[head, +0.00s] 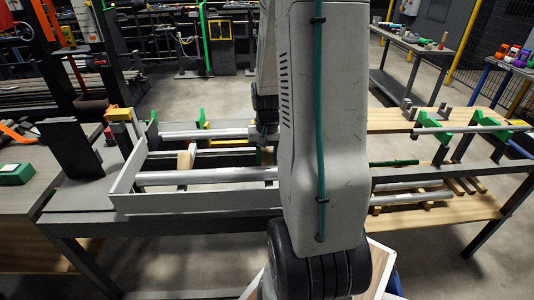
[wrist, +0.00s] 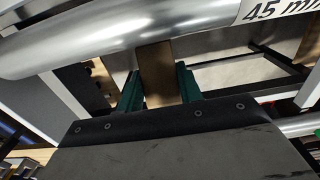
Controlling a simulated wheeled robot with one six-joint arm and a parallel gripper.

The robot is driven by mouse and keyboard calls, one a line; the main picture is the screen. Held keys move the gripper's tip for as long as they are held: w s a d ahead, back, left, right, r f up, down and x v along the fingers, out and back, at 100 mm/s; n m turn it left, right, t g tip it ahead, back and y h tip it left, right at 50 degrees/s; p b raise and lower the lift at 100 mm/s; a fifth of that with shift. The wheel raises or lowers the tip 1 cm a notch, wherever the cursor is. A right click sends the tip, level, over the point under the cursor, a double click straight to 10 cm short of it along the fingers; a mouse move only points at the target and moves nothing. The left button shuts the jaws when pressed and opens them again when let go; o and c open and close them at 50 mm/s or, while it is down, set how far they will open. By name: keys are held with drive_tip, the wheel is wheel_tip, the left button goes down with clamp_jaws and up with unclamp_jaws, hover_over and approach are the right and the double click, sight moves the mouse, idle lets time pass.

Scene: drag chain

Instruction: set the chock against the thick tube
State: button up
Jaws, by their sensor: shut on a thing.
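The thick tube (wrist: 130,32) is a shiny silver pipe across the top of the wrist view, with a white label reading 45 mm at its right. My gripper (wrist: 158,72) is shut on the chock (wrist: 157,85), a brown wooden block between its green fingers. The chock's far end meets the tube's lower edge in the wrist view; I cannot tell whether they touch. In the head view my arm hides most of the gripper and the chock. I cannot tell for sure which tube there is the thick one.
In the head view, a grey-framed rack holds a rear tube (head: 205,133) and a front tube (head: 210,177). A pale wooden piece (head: 186,160) stands between them. More tubes on green supports (head: 483,118) lie right. A green box (head: 16,174) sits on the left bench.

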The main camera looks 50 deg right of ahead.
sight(267, 157)
idle(0.3)
drive_tip(key=o, duration=1.1)
drive_tip(key=shift+c, duration=0.2)
wheel_tip(267, 157, up, 8)
drive_tip(key=shift+f, duration=0.15)
